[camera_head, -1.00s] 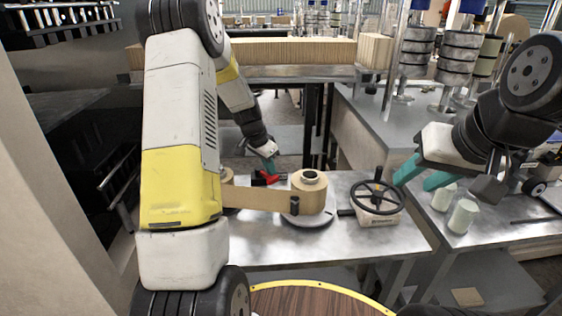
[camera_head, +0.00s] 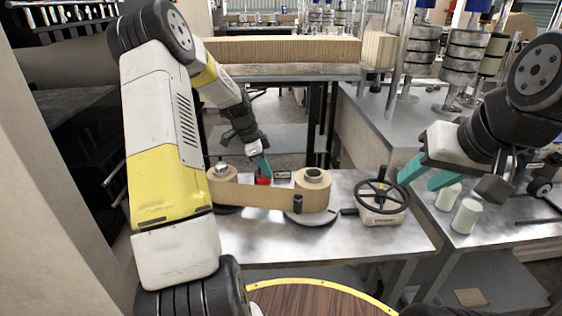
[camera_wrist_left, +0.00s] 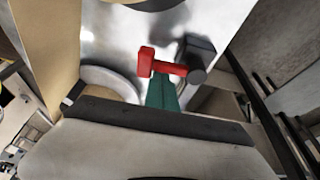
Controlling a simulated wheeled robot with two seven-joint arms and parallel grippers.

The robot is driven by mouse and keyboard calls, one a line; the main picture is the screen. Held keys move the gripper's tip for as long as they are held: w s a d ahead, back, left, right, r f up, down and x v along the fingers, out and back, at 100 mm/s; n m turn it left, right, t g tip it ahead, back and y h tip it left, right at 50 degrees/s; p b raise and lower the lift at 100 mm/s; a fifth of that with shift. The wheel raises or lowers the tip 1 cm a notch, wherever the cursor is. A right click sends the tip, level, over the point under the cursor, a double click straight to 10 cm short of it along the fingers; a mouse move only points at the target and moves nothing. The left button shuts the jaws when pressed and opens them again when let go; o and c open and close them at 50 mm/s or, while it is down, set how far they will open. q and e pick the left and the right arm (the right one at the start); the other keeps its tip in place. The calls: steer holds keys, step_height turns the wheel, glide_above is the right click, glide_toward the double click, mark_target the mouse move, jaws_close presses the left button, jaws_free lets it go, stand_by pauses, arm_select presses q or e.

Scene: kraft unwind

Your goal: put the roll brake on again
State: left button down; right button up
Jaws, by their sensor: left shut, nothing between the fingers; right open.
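The roll brake shows as a red lever (camera_head: 263,180) with a dark block (camera_head: 282,175) to its right, behind the paper web between the two kraft rolls. In the left wrist view the red lever (camera_wrist_left: 160,64) reaches left from the black block (camera_wrist_left: 198,52). My left gripper (camera_head: 265,168) is shut and empty, its teal fingers (camera_wrist_left: 163,92) right at the lever; I cannot tell if they touch it. The larger kraft roll (camera_head: 312,192) stands on a round plate, the smaller roll (camera_head: 222,188) at left. My right gripper (camera_head: 418,174) is open and empty, held over the right side.
A black handwheel (camera_head: 381,196) on a pale base stands right of the larger roll. Two pale green cylinders (camera_head: 465,216) stand on the right table below my right gripper. The metal table's front (camera_head: 290,243) is clear. A round wooden top lies at the bottom.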

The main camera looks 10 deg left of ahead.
mark_target(263, 176)
arm_select(q)
steer(key=m, duration=0.1)
steer(key=a+m+g, duration=0.1)
steer(key=m, duration=0.1)
steer(key=shift+s+a, duration=0.15)
steer(key=shift+s, duration=0.1)
steer(key=shift+s+a, duration=0.1)
steer(key=shift+a, duration=0.3)
stand_by(0.4)
steer(key=d, duration=0.3)
steer(key=shift+s+d, duration=0.1)
steer(key=shift+d, duration=0.25)
steer(key=v, duration=0.9)
steer(key=shift+r, duration=0.4)
